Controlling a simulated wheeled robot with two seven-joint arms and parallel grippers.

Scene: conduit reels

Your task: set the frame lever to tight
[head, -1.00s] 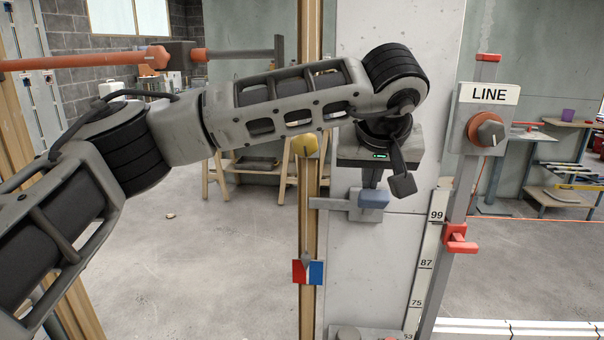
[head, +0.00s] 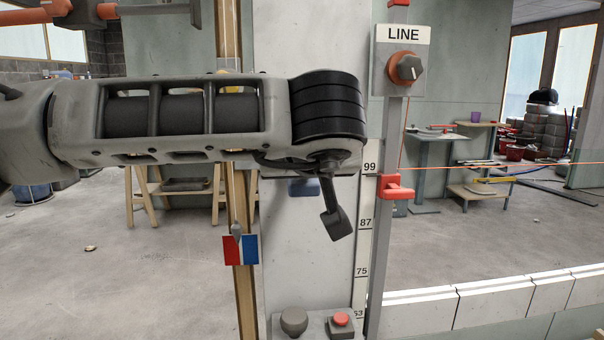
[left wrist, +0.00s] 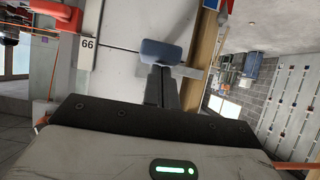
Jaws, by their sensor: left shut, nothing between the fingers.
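A blue-handled lever (head: 303,187) on a grey bracket shows just under my left wrist in the head view, partly covered by it. I cannot read which setting it is in. In the left wrist view the blue handle (left wrist: 162,52) lies straight beyond the tips of my left gripper (left wrist: 161,72). The two dark fingers are together and empty. I cannot tell whether they touch the handle. My right gripper is not in view.
A wooden post with a red-and-blue plate (head: 240,250) stands left of the concrete panel (head: 290,250). A LINE dial (head: 406,68) and a red clamp (head: 396,187) are on the post at right. A red button (head: 341,319) and grey knob (head: 294,321) sit low in front.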

